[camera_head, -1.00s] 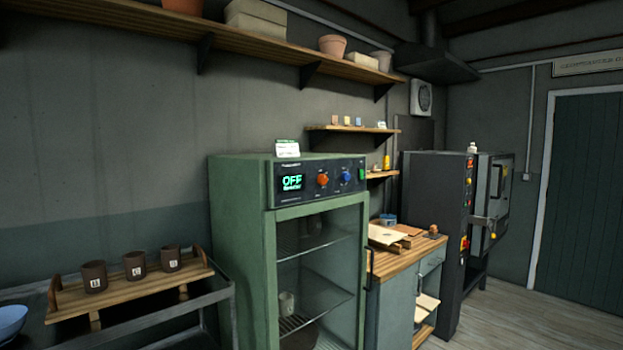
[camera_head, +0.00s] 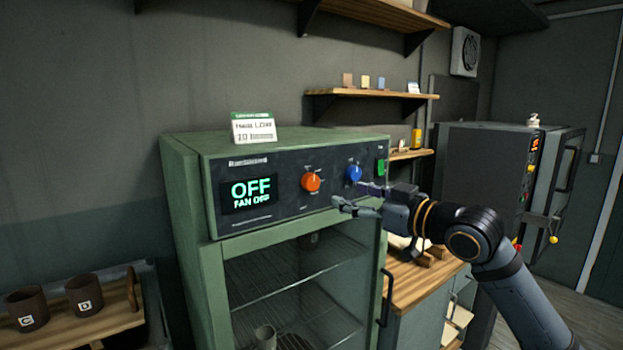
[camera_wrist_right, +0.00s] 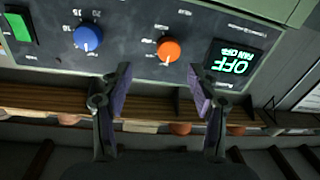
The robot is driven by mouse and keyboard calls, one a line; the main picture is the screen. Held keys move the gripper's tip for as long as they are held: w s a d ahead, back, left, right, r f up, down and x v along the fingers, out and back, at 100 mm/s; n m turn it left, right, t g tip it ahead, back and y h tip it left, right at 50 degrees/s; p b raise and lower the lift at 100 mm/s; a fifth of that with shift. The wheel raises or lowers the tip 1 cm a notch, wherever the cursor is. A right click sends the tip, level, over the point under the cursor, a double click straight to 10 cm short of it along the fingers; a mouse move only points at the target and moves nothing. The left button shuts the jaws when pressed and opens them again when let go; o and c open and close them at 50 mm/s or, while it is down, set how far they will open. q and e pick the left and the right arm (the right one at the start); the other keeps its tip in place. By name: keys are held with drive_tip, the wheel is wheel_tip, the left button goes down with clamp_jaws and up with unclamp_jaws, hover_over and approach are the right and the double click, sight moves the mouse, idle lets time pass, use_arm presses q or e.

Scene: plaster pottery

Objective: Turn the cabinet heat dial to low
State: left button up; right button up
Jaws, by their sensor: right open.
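The green drying cabinet (camera_head: 190,200) has a dark control panel along its top front. An orange dial (camera_head: 311,182) sits mid-panel, and a blue dial (camera_head: 354,173) is to its right. The display (camera_head: 249,192) reads OFF and FAN OFF. In the right wrist view, the orange dial (camera_wrist_right: 168,49) lies ahead, between the directions of the two fingers, with the blue dial (camera_wrist_right: 88,37) to its left. My right gripper (camera_head: 348,196) is open and empty in front of the panel, just below and right of the orange dial, apart from it. My left gripper is not in view.
A small card (camera_head: 254,128) stands on the cabinet top; its print is partly readable. A green switch (camera_head: 381,167) is at the panel's right end. A wooden bench (camera_head: 415,280) and dark kiln (camera_head: 480,170) stand to the right. Brown cups (camera_head: 85,294) stand at the lower left.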

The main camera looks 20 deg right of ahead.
sight(314, 183)
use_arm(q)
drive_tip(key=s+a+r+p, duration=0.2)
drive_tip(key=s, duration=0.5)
use_arm(e)
drive_tip(key=w+a+p, duration=0.1)
drive_tip(key=w+a, duration=0.1)
drive_tip(key=w+a+r+p, duration=0.1)
drive_tip(key=w+a+p, duration=0.1)
drive_tip(key=w, duration=0.1)
drive_tip(key=shift+w+a+r, duration=0.1)
drive_tip(key=shift+w, duration=0.1)
drive_tip(key=shift+p+x, duration=0.4)
drive_tip(key=shift+x, duration=0.6)
drive_tip(key=shift+w+a, duration=0.2)
drive_tip(key=shift+a, duration=0.1)
drive_tip(key=shift+w+d+f, duration=0.1)
drive_tip(key=shift+w+f, duration=0.05)
drive_tip(key=shift+f, duration=0.1)
drive_tip(key=c, duration=1.2)
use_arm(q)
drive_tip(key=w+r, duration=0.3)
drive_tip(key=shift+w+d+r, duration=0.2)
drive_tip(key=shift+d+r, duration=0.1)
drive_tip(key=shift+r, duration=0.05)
